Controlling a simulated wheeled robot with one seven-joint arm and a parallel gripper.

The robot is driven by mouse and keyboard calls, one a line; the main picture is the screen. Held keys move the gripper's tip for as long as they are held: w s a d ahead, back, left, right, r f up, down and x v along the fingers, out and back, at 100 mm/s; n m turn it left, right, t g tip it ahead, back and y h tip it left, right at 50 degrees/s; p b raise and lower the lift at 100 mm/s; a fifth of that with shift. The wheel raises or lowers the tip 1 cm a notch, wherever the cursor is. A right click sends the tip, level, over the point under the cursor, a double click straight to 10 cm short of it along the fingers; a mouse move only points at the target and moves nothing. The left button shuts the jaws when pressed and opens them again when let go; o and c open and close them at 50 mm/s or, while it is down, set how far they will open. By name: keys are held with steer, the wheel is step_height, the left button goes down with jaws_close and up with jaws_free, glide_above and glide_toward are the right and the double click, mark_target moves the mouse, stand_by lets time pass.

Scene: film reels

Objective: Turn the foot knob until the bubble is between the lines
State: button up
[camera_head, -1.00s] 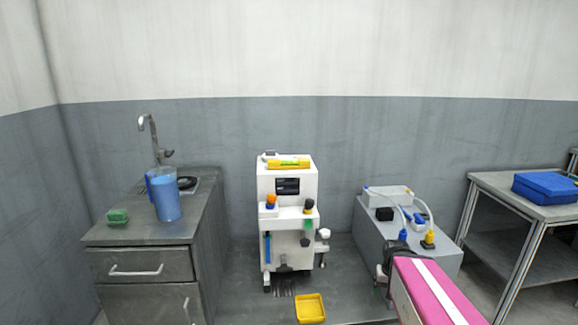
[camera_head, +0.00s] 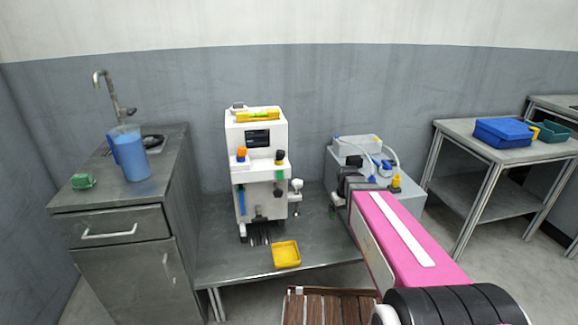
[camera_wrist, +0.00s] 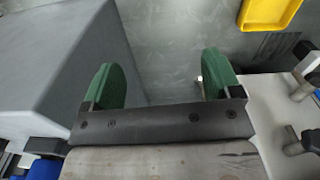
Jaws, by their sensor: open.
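A white machine (camera_head: 262,196) stands on a low grey bench. A yellow spirit level (camera_head: 258,116) with a green vial lies on its top; the bubble is too small to read. A white knob (camera_head: 297,184) on a thin upright stem sticks out at the machine's lower right side; it looks like the foot knob. My gripper (camera_head: 338,200) is right of this knob, apart from it, between the machine and a grey box. In the wrist view my gripper (camera_wrist: 160,82) has its two green fingertips spread, with nothing between them. The machine's white side (camera_wrist: 268,110) is right of the fingers.
A yellow tray (camera_head: 286,255) lies on the bench in front of the machine. The grey box (camera_head: 408,198) with hoses stands close right of my gripper. A sink cabinet (camera_head: 120,232) with a blue jug (camera_head: 131,155) is at left. A table (camera_head: 490,148) with a blue case is at right.

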steer(key=w+a+r+n, duration=0.25)
steer(key=w+a, duration=0.35)
steer(key=w, duration=0.3)
steer(key=w+a+r+n, duration=0.2)
steer(key=w+a+n, duration=0.25)
steer(key=w, duration=0.45)
step_height(320, 180, up, 4)
steer(key=n, duration=0.4)
glide_above(298, 182)
step_height(298, 182, down, 11)
steer(key=shift+w+r, duration=0.1)
steer(key=shift+r, duration=0.05)
steer(key=c, duration=0.9)
